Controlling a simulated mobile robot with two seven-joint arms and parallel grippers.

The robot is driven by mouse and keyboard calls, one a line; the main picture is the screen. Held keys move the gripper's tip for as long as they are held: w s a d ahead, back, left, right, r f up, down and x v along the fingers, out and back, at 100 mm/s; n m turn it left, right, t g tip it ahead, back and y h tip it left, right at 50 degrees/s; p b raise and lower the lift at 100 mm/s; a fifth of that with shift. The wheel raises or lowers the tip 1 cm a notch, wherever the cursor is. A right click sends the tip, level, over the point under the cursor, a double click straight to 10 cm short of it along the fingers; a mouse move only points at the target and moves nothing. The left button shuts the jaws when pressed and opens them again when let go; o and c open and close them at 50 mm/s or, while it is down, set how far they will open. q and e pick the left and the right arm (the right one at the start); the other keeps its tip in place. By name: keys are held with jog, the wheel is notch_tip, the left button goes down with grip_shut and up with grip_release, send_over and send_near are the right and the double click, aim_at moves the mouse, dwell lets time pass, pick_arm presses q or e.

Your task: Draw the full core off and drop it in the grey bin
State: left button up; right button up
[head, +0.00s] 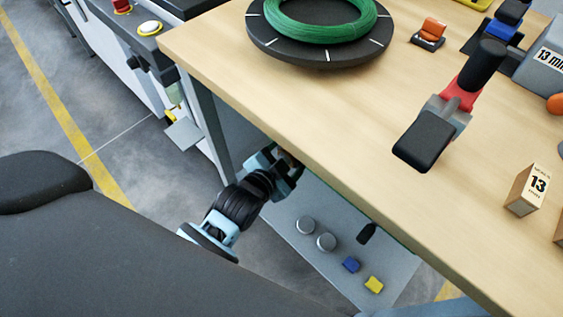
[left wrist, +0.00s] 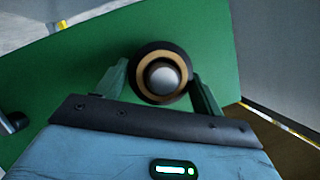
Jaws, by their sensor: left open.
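In the left wrist view a round core (left wrist: 141,82) is seen end-on, with a dark outer rim and a tan ring. A rounded grey spindle end (left wrist: 164,77) shows at its middle, in front of a green panel (left wrist: 80,75). My left gripper (left wrist: 161,72) is open, with one finger on each side of the core; I cannot tell whether they touch it. In the head view my left gripper (head: 287,165) is below the table's front edge, and the core is mostly hidden there. My right gripper is not in view. I cannot make out a grey bin.
A green coil (head: 310,30) lies on a dark turntable (head: 265,38) on the wooden table (head: 360,110). A low grey shelf (head: 310,265) holds small items.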

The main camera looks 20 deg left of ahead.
pick_arm(q)
jog(key=shift+w, duration=0.2)
jog(key=shift+s, duration=0.1)
jog(key=c, duration=1.2)
